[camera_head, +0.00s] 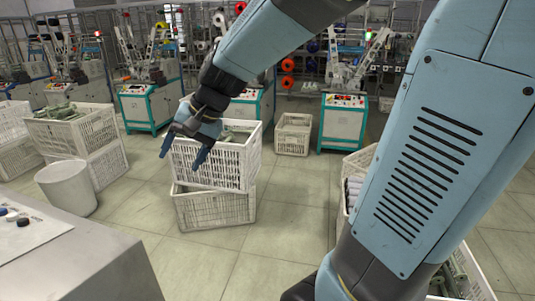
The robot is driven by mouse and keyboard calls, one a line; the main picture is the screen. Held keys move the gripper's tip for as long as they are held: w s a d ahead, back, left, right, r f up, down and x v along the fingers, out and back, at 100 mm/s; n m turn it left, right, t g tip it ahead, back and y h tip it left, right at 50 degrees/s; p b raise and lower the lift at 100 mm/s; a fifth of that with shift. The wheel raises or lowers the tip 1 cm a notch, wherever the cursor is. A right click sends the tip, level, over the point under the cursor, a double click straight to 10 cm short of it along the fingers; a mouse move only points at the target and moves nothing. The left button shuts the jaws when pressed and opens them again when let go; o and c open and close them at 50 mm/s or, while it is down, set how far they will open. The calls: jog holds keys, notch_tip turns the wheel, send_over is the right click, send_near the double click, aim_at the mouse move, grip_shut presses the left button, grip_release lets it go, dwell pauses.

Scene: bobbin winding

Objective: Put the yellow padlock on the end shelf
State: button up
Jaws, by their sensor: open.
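My gripper (182,154) is open and empty, with its two blue fingers apart and pointing down. In the picture it overlaps the front left of a stack of white crates; I cannot tell how far above or in front of them it is. I see no yellow padlock in this view. I cannot make out which structure is the end shelf. My own arm hides much of the right side and part of the upper middle.
White crates (215,208) are stacked mid-floor, with more at the left (88,131) and a single crate (292,136) behind. A white bin (67,188) stands at left. A grey table (95,262) with small round items fills the lower left. Winding machines (342,118) line the back.

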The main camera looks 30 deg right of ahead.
jog(key=s+d+r+n+t+h, duration=0.2)
jog(key=s+d+h, duration=0.3)
jog(key=s+d, duration=0.8)
jog(key=shift+s+d+r+n+t+h, duration=0.4)
jog(key=shift+d+n, duration=0.15)
jog(key=shift+n, duration=0.25)
jog(key=shift+o, duration=0.5)
